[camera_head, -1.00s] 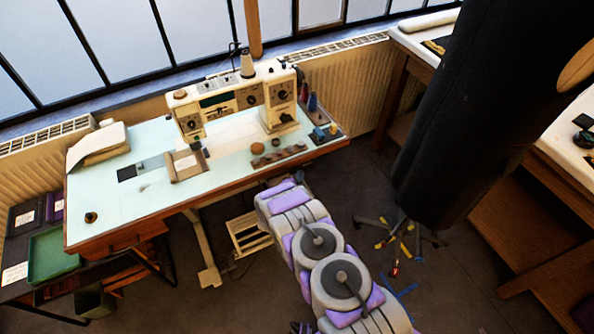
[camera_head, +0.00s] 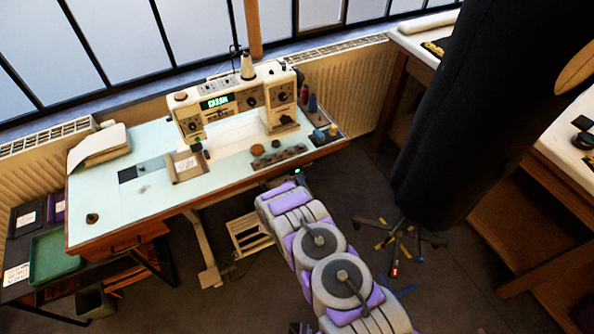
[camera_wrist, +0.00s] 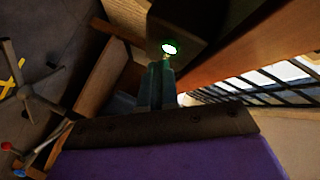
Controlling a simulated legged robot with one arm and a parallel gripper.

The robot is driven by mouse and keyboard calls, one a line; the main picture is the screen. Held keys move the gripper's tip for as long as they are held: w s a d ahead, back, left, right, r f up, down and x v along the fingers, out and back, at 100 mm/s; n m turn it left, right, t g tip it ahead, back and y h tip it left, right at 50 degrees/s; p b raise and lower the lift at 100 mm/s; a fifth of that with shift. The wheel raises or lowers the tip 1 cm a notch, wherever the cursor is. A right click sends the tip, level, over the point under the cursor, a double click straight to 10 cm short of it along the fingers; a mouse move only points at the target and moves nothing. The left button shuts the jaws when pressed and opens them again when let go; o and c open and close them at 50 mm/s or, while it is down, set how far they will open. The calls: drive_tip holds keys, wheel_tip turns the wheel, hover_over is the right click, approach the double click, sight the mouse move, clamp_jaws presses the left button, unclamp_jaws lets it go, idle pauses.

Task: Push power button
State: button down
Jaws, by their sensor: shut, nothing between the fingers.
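A sewing machine (camera_head: 235,98) stands on the pale blue-topped table (camera_head: 130,190). Its small display (camera_head: 216,102) glows green. A round button (camera_wrist: 169,47), lit white-green, sits on a block under the table edge in the wrist view. My gripper (camera_wrist: 162,66) is shut and empty. Its fingertips are just below the lit button in the picture, very close to it; I cannot tell whether they touch. In the head view my arm reaches up to the table's front right edge, where the gripper is mostly hidden.
A green tray (camera_head: 55,255) is at lower left. Wooden workbenches (camera_head: 500,210) stand at right.

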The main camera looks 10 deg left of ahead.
drive_tip(key=shift+s+d, duration=0.15)
drive_tip(key=shift+s, duration=0.1)
drive_tip(key=s+d+p, duration=0.3)
drive_tip(key=s+p, duration=0.1)
drive_tip(key=s, duration=0.1)
drive_tip(key=shift+d+p, duration=0.2)
drive_tip(key=shift+p, duration=0.2)
idle(0.6)
